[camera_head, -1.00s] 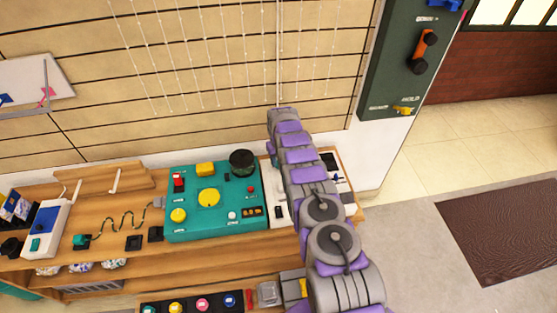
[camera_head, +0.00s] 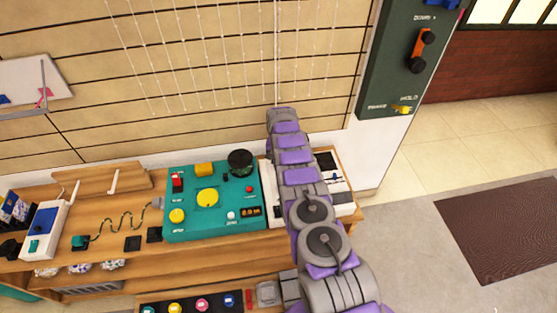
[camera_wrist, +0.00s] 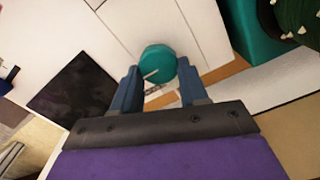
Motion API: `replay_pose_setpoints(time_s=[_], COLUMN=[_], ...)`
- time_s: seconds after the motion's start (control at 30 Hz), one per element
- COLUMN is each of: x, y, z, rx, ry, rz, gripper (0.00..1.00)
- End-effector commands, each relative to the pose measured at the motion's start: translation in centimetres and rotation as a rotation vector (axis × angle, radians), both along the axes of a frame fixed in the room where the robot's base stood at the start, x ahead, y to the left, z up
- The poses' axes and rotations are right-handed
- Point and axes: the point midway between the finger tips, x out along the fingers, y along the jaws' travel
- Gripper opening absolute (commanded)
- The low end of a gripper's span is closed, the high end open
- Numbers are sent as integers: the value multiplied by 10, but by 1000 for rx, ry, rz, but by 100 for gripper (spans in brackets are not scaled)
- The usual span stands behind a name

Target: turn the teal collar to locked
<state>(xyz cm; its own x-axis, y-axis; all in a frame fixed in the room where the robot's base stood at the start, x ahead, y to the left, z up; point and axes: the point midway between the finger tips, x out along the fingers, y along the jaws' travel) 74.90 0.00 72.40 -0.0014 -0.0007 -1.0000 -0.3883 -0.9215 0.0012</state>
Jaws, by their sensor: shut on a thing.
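The teal collar (camera_wrist: 158,64) shows in the wrist view as a round teal knob with a pale line across its top. It sits on a white panel (camera_wrist: 195,30). My gripper (camera_wrist: 158,78) is shut on the collar, with one blue-grey finger on each side of it. Small lettering beside the collar is partly hidden and too small to read. In the head view my arm hides the collar and my gripper, over the white panel on the bench.
A teal control box (camera_head: 210,222) with yellow knobs and a dark round knob (camera_head: 240,162) stands left of my arm. A black square (camera_wrist: 75,92) lies on the white panel. A green wall panel (camera_head: 400,60) is at the upper right.

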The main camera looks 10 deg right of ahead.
Motion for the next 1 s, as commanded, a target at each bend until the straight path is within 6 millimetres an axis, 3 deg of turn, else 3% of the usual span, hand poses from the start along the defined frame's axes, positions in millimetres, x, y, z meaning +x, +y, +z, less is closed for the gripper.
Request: replay_pose_setpoints(time_s=[0.43, 0.47, 0.5, 0.7, 1.0], x=[0, 0, 0, 0, 0], y=[1, 1, 1, 1, 0], z=[0, 0, 0, 0, 2], rx=[3, 3, 2, 1, 1], ry=[-1, -1, -1, -2, -2], rz=[-9, -9, -9, -8, -8], gripper=[13, 46, 50, 69, 69])
